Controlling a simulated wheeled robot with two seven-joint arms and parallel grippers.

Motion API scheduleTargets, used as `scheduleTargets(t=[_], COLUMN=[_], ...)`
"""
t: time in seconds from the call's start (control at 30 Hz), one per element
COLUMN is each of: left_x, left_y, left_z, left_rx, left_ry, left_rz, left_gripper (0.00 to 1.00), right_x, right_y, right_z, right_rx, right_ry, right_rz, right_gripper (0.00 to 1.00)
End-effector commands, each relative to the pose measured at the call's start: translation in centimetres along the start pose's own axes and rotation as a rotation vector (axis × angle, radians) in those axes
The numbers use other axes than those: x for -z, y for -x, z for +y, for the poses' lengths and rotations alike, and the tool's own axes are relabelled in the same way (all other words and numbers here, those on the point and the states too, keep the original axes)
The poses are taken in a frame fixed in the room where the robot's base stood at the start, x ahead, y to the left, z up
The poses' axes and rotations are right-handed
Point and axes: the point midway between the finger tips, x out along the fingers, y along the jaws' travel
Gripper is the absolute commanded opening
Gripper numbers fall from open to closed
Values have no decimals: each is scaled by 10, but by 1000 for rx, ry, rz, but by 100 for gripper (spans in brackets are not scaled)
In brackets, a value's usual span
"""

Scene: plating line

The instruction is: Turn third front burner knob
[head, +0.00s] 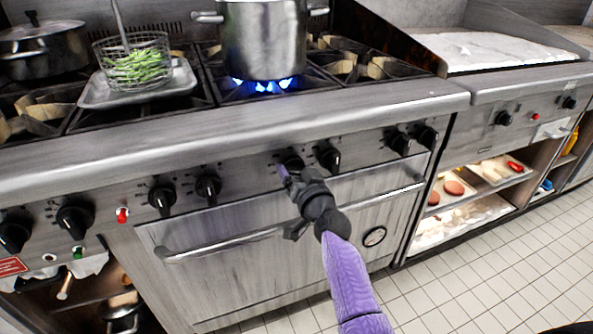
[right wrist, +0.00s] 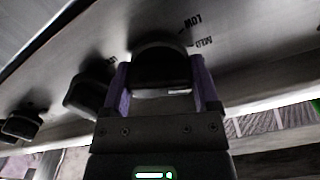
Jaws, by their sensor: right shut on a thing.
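A row of black knobs runs along the steel front panel of the range. My right gripper (head: 287,172) is at the knob (head: 291,160) near the middle of the row, just left of another knob (head: 328,157). In the right wrist view, my right gripper (right wrist: 166,90) has one finger on each side of the black knob (right wrist: 162,68) and is shut on it. LOW and another marking are printed beside it. In the head view the gripper partly hides this knob. My left gripper is not in view.
A steel pot (head: 264,45) stands over a burner with blue flames. A wire basket of green beans (head: 135,65) rests on a tray (head: 185,82). The oven handle (head: 215,247) runs below the knobs. The tiled floor (head: 480,270) at right is clear.

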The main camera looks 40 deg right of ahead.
Motion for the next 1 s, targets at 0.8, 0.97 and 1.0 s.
scheduleTargets(t=[0.8, 0.97, 1.0], left_x=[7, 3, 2], left_y=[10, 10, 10], left_z=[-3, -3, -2], left_rx=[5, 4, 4], left_ry=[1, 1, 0], left_rz=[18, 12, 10], left_gripper=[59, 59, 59], right_x=[-1, -2, -2], right_y=[0, 0, 0], right_z=[0, 0, 0], right_rx=[-1, -1, -1], right_ry=[-423, -433, -434], right_rz=[-3, -4, -4], right_gripper=[19, 19, 19])
